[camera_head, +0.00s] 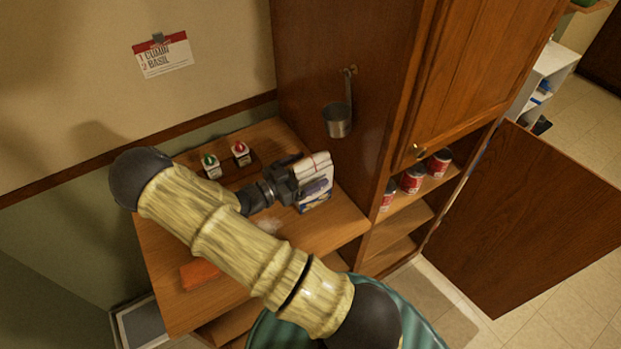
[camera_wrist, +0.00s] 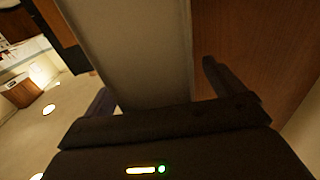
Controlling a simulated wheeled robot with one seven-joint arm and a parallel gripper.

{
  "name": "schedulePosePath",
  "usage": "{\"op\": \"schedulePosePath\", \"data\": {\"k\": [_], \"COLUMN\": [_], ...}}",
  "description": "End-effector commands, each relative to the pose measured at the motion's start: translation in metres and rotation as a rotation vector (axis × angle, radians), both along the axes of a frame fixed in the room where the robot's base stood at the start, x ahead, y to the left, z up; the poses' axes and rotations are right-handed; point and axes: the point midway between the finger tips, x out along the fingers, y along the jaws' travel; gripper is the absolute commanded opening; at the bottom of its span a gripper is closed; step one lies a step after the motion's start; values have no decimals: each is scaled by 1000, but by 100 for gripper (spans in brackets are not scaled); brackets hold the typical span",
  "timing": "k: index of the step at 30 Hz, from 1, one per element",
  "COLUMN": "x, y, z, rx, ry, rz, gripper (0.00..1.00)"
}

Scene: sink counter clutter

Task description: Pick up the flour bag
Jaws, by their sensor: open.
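The flour bag (camera_head: 317,170) is a white bag with a blue and yellow lower part. It stands upright at the right end of the wooden counter, next to the cabinet side. My gripper (camera_head: 306,180) is at the bag's near left side and covers part of it. In the wrist view a broad pale surface, seemingly the bag (camera_wrist: 135,45), fills much of the space between the two spread fingers of my gripper (camera_wrist: 158,88). The fingers are open; I cannot tell whether they touch the bag.
Two small spice containers, one green-topped (camera_head: 211,166) and one red-topped (camera_head: 241,153), stand behind my gripper. An orange-red item (camera_head: 200,274) lies at the counter's front left. A tall cabinet (camera_head: 335,60) with a hanging metal ladle (camera_head: 338,120) borders the right. Red cans (camera_head: 413,178) sit on its shelf.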

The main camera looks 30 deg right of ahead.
Motion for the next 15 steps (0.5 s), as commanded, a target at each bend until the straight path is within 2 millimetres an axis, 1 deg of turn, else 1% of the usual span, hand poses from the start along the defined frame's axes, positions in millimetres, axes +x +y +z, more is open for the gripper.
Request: {"op": "schedulePosePath", "data": {"k": [13, 14, 15], "x": [0, 0, 0], "y": [1, 1, 1], "z": [0, 0, 0], "rx": [0, 0, 0], "ry": [0, 0, 0], "rz": [0, 0, 0], "gripper": [94, 92, 84]}}
